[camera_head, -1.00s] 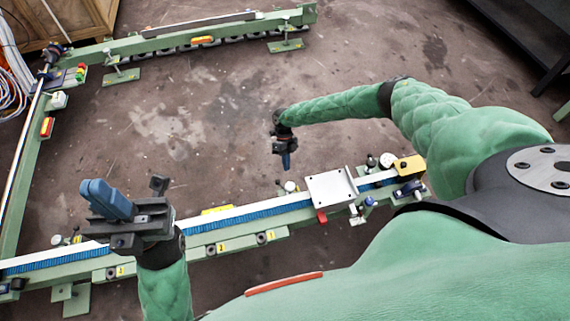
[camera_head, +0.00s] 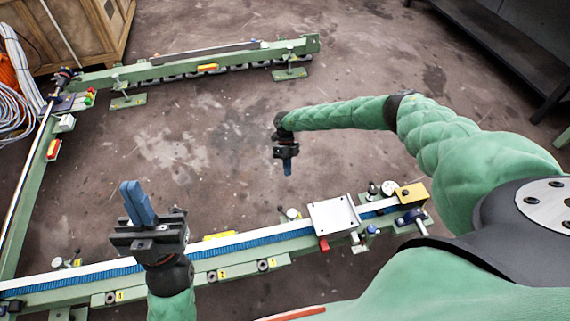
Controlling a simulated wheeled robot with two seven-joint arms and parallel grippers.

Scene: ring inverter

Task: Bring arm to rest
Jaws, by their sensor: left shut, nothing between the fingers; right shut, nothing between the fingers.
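My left gripper (camera_head: 137,204) stands upright over the left part of the near conveyor rail, at the lower left. Its blue fingers are shut together, point up and hold nothing. My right gripper (camera_head: 288,168) hangs over the floor beyond the near rail, at the picture's middle. Its blue fingers are shut, point down and hold nothing. My green-covered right arm (camera_head: 335,115) reaches in from the right. The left forearm comes up from the bottom edge.
The near rail (camera_head: 255,241) carries a blue toothed belt and a metal plate (camera_head: 333,214). Another rail (camera_head: 190,55) runs along the back, and one down the left side. A wooden crate (camera_head: 85,30) and coiled cables (camera_head: 15,115) stand at the back left. The floor (camera_head: 210,130) between is clear.

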